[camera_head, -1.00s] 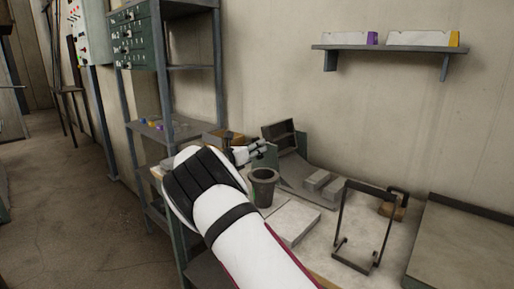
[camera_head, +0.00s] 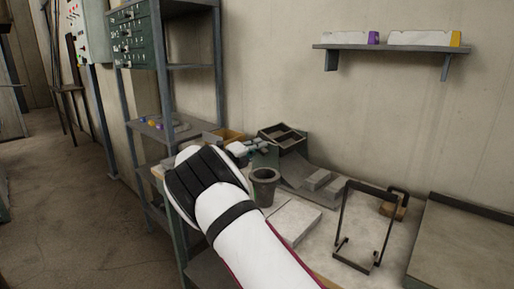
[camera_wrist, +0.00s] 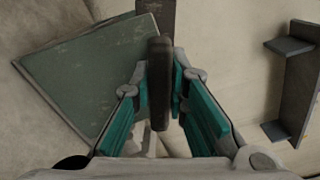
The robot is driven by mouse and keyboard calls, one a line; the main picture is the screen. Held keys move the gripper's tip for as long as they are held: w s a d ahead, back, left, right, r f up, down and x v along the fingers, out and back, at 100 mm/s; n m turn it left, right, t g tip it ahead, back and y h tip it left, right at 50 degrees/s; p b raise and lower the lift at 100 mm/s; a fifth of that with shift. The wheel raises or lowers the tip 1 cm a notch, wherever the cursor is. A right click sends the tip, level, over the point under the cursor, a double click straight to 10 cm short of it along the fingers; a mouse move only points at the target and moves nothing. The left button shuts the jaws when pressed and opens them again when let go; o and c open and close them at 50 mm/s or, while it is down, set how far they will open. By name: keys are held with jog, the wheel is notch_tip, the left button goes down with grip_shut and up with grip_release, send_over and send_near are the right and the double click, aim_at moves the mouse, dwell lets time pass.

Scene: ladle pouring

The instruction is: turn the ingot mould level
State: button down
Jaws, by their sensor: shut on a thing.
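The ingot mould (camera_head: 284,137) is a dark, two-compartment tray at the back of the bench in the head view. Its openings face up and it looks close to level; whether it is exactly level I cannot tell. My gripper (camera_head: 258,147) is at its left front side, partly hidden behind my own arm. In the wrist view my gripper (camera_wrist: 164,98) has its teal-padded fingers on both sides of a dark upright bar (camera_wrist: 159,70), shut on it. The bar looks like part of the mould, but the rest of the mould is not clear there.
A dark grey crucible (camera_head: 264,186) stands in front of the mould. A shelf rack (camera_head: 218,70) rises at the left, close to my arm.

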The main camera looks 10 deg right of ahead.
jog(key=shift+f+n, duration=0.15)
jog(key=shift+n, duration=1.75)
jog(key=c, duration=1.6)
grip_release()
jog(key=shift+o, duration=0.2)
jog(key=shift+a, duration=0.1)
jog(key=v, duration=1.2)
